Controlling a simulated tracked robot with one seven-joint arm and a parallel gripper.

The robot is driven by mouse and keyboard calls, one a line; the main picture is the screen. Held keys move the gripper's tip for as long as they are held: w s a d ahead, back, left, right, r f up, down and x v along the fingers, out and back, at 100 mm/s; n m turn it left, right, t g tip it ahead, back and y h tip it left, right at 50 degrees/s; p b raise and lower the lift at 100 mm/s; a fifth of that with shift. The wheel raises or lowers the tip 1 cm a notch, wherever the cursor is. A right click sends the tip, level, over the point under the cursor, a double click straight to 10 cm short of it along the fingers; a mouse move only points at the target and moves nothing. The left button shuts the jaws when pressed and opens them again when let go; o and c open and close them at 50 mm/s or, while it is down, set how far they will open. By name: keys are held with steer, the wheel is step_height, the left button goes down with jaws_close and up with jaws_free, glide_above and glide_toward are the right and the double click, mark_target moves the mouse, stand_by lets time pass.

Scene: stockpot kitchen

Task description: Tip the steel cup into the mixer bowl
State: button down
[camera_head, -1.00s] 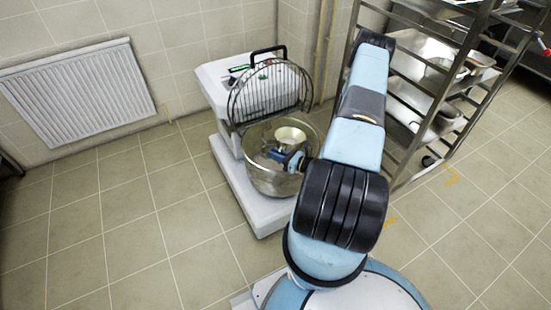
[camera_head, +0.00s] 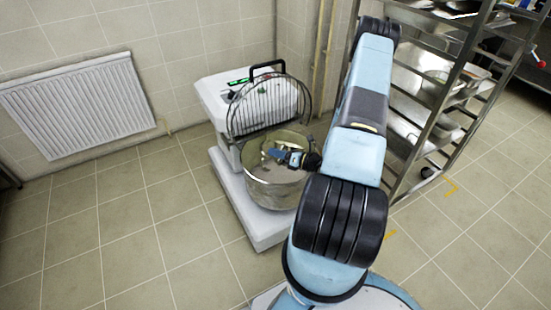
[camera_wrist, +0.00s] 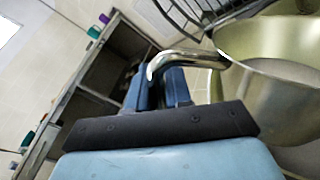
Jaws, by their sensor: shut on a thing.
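My gripper (camera_head: 277,154) is over the mixer bowl (camera_head: 274,190), its blue fingers within the bowl's opening. In the wrist view my gripper (camera_wrist: 160,78) is shut on the curved handle of the steel cup (camera_wrist: 262,105), which fills the right edge. The cup is tilted in that view, and a pale surface shows by its rim. In the head view the cup is hard to pick out against the shiny bowl. I cannot tell how much has left it.
The mixer (camera_head: 232,105) with its wire guard (camera_head: 243,112) raised stands behind the bowl on a white base (camera_head: 236,197). A steel rack (camera_head: 455,95) with pans is close to my arm's right. A radiator (camera_head: 80,103) hangs on the left wall. Floor to the left is clear.

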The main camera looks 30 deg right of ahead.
steer(key=shift+w+d+r+m+g, duration=0.15)
steer(key=shift+w+d+r+m, duration=0.8)
steer(key=shift+d+m, duration=0.3)
steer(key=shift+w+d+r+m+g, duration=0.15)
steer(key=shift+w+d+r+m, duration=0.8)
steer(key=shift+m, duration=0.4)
steer(key=w+d+m+g+y, duration=0.1)
steer(key=w+d+m, duration=0.8)
steer(key=d, duration=0.3)
steer(key=shift+w+d+f, duration=0.15)
steer(key=shift+w+d, duration=0.05)
steer(key=shift+w, duration=0.55)
steer(key=shift+m, duration=0.3)
steer(key=shift+a, duration=0.1)
stand_by(1.1)
